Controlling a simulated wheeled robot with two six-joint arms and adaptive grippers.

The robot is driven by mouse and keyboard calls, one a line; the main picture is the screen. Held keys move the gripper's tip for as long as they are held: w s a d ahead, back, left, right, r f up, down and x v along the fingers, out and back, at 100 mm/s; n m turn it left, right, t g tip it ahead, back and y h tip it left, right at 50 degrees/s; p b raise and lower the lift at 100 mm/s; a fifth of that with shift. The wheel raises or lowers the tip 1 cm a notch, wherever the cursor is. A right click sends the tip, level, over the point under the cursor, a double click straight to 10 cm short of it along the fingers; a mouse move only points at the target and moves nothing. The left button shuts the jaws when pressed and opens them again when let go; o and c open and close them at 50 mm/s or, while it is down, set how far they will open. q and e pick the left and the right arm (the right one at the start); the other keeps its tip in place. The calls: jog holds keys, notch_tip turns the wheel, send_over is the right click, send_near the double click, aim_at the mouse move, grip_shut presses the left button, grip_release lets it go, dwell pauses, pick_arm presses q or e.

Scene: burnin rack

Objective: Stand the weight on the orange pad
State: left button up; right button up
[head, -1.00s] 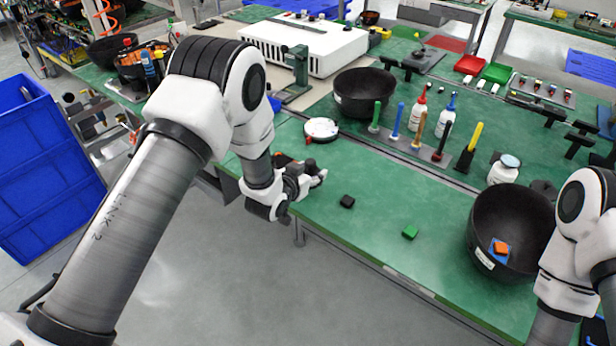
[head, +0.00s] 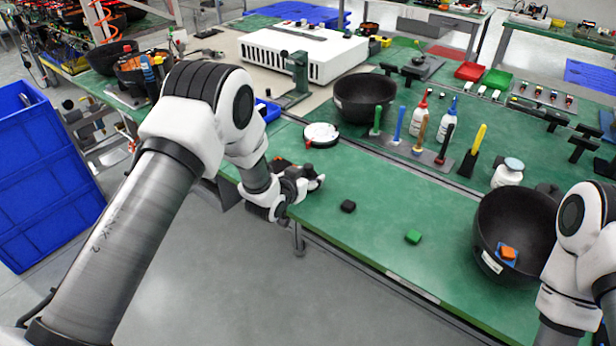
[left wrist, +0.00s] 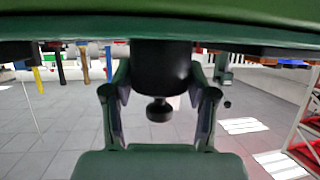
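The weight (left wrist: 162,68) is a dark cylinder with a knob, seen upside down in the left wrist view. Its base is at or close to the green table top. The fingers of my left gripper (left wrist: 162,85) lie along both its sides, with the tips seeming to touch it. In the head view my left gripper (head: 308,183) is low at the table's near left edge, and the weight is mostly hidden there. An orange-red patch (head: 280,161), perhaps the orange pad, shows partly behind my left wrist. My right arm is at the right edge; its gripper is out of view.
On the green table are a black block (head: 348,206), a green block (head: 413,237) and a white round device (head: 321,134). A black bowl (head: 490,225) holds an orange block (head: 508,253). Another bowl (head: 364,98) and upright tools (head: 420,133) stand farther back.

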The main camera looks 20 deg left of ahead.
pick_arm(q)
jog(key=shift+o, duration=0.8)
